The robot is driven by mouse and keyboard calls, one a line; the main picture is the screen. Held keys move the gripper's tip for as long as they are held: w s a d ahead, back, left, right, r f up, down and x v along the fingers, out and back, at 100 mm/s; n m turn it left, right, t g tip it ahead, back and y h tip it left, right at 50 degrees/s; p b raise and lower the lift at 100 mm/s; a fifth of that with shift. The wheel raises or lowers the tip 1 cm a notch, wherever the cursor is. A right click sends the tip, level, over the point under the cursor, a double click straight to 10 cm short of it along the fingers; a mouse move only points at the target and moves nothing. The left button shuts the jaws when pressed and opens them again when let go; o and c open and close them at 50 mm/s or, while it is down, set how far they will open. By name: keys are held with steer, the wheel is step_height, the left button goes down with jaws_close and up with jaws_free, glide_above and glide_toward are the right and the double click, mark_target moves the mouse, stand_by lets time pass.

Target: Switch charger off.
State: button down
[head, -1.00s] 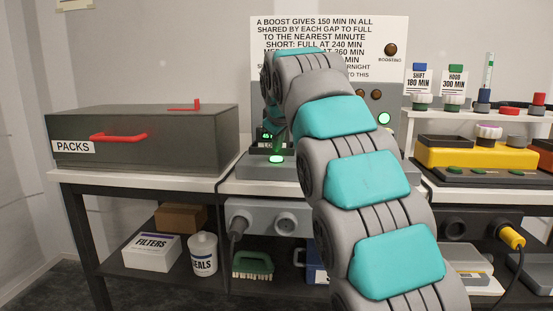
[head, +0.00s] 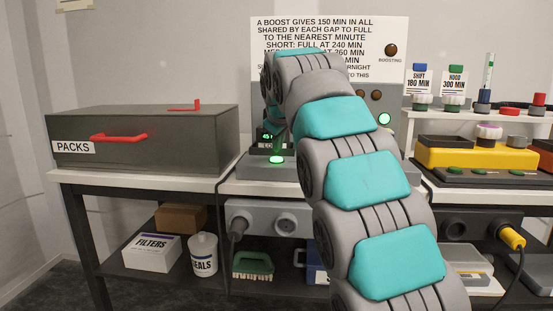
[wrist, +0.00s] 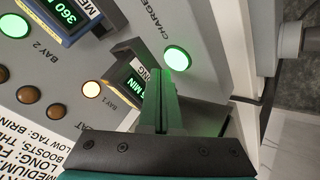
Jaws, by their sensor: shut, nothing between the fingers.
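The charger is a grey panel (wrist: 60,68) with round lamps and pack bays. A round button (wrist: 177,57) glows green beside the lettering "CHARGER" in the wrist view. A green-lit round (head: 276,160) at the charger's lower left in the head view seems to be this button. My gripper (wrist: 166,78) is shut and empty, its fingertips just beside the lit button in the wrist view. I cannot tell whether they touch it. Green light falls on the fingers. In the head view my arm hides most of the charger and the gripper's tips.
Packs with green displays sit in bay 1 (wrist: 130,92) and bay 2 (wrist: 62,14), close to my fingers. An amber lamp (wrist: 92,88) glows by bay 1. A dark PACKS box (head: 140,138) stands left; a yellow device (head: 470,152) stands right.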

mark_target(278, 159)
steer(key=shift+f, duration=0.1)
stand_by(0.5)
steer(key=shift+f, duration=0.3)
steer(key=shift+f+b, duration=0.45)
steer(key=shift+b, duration=0.05)
stand_by(0.6)
stand_by(0.3)
steer(key=shift+r+p, duration=0.8)
steer(key=shift+r, duration=0.05)
steer(key=shift+r, duration=0.1)
step_height(278, 159, up, 3)
steer(key=shift+f+p, duration=0.15)
steer(key=shift+p, duration=1.05)
steer(key=shift+r, duration=1.1)
